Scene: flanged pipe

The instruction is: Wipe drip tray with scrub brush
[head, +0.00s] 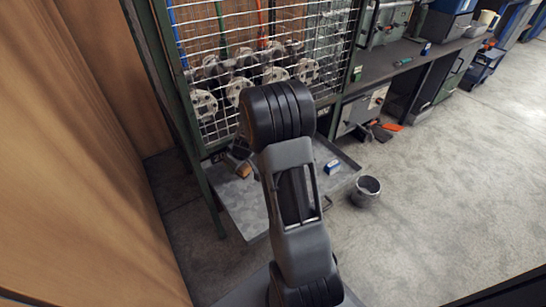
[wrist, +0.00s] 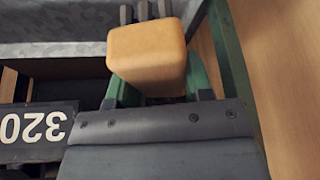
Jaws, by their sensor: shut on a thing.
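The drip tray (head: 238,204) is a flat grey metal tray low at the foot of the caged pipe rack, partly hidden behind my arm. My gripper (head: 239,157) is over the tray's left back part, mostly hidden by my arm, and shut on the tan scrub brush (head: 243,171). In the wrist view the brush (wrist: 148,58) is a tan block in front of the gripper's dark body, with grey metal of the tray (wrist: 60,45) behind it. The bristles are not clear, and I cannot tell whether the brush touches the tray.
A small blue and white box (head: 332,167) is at the tray's right side. A bucket (head: 366,190) stands on the floor to the right. A wire mesh cage (head: 270,40) with flanged pipes rises behind the tray. A number plate (wrist: 37,130) appears upside down.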

